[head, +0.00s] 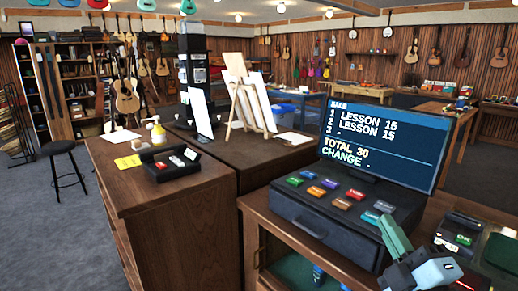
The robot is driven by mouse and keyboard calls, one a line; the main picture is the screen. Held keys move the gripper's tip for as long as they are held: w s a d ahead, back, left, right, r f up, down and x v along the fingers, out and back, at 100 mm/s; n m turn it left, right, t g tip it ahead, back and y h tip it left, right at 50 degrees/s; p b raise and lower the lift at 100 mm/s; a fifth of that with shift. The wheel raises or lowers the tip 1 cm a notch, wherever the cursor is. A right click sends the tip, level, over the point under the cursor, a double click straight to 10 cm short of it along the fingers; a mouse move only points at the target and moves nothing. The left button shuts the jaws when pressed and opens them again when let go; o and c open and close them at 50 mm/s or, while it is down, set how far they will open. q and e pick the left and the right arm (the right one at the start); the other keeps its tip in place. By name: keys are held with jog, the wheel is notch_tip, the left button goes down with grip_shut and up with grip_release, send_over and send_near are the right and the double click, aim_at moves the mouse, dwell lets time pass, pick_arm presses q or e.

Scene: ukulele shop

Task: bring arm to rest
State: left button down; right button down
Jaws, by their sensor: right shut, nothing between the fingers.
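My right gripper (391,232) is at the lower right of the head view, with its grey-green fingers pointing up and to the left. The fingers are shut and hold nothing. It shows in front of the right part of the black cash register (330,240) on the wooden counter. I cannot tell whether it touches the register. My left gripper is not in view.
The register's screen (390,140) rises behind the keys. Right of my gripper is a black tray (462,238) with small items. A stool (60,150) stands on open floor.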

jog(key=s+d+f+m+g+h, duration=0.1)
jog(key=d+f+m+g+h, duration=0.1)
jog(key=f+m+g+h, duration=0.3)
jog(key=s+d+f+m+g+h, duration=0.1)
jog(key=s+d+f+m, duration=0.1)
jog(key=f+m, duration=0.35)
jog(key=s+a+f+m+g+y, duration=0.1)
jog(key=s+a+f+m+g, duration=0.1)
jog(key=s+f+g, duration=0.65)
jog(key=s+a+f+m+g+y, duration=0.2)
jog(key=s+f+m+g, duration=0.15)
jog(key=s+f, duration=0.85)
notch_tip(320, 180, down, 25)
jog(key=s+n+g, duration=0.1)
jog(key=g, duration=0.1)
jog(key=s+d+f+g, duration=0.1)
jog(key=s+d+f, duration=0.1)
jog(key=s+f, duration=1.2)
jog(key=shift+s+d, duration=0.35)
jog(key=shift+s, duration=0.6)
